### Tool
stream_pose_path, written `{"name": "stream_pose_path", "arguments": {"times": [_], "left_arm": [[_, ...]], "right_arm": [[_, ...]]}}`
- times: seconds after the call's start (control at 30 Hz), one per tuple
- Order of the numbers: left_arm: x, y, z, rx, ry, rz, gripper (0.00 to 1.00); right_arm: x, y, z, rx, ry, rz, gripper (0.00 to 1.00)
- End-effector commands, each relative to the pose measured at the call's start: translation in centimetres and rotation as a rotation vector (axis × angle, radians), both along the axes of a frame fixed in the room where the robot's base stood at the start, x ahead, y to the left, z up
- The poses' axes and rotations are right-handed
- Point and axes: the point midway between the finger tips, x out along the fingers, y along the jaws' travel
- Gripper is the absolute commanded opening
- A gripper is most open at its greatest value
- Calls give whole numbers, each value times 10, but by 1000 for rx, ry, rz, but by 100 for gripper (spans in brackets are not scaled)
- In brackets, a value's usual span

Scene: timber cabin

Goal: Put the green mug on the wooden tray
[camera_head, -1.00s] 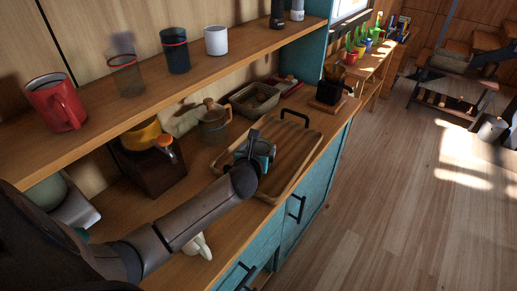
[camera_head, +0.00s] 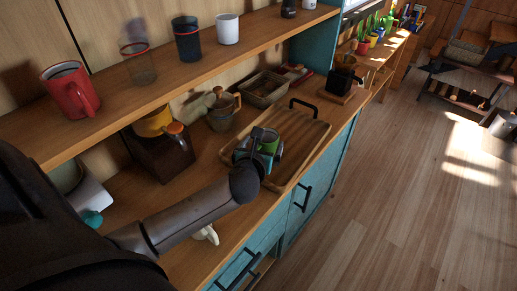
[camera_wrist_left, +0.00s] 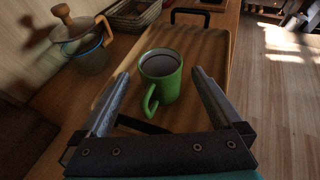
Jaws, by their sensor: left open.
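The green mug (camera_wrist_left: 161,78) stands upright on the wooden tray (camera_wrist_left: 205,55) in the left wrist view, its handle toward my gripper. In the head view the mug (camera_head: 268,146) shows partly behind my gripper, on the tray (camera_head: 303,130). My left gripper (camera_wrist_left: 158,98) is open, its fingers spread to either side of the mug's near side and apart from it. In the head view my left gripper (camera_head: 262,150) is over the near part of the tray and hides part of the mug. My right gripper is not seen.
A jar with a wooden lid (camera_head: 222,108) and a wicker basket (camera_head: 264,90) stand behind the tray. A dark pot (camera_head: 343,75) stands beyond it. A red mug (camera_head: 70,89) and several cups are on the shelf above.

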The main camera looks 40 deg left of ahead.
Motion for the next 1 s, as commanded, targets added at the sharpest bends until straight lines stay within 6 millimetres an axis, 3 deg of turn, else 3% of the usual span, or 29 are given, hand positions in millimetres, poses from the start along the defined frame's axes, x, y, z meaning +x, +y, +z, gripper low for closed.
{"name": "stream_pose_path", "arguments": {"times": [0.2,0.4,0.87,1.0], "left_arm": [[-32,-13,15,0,1,-2,100],[-49,-20,22,1,0,-1,100],[-54,-22,23,-10,-1,5,100],[-62,-25,15,-138,-7,70,100]], "right_arm": [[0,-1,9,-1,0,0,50],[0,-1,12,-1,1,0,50],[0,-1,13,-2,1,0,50],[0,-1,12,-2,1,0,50]]}}
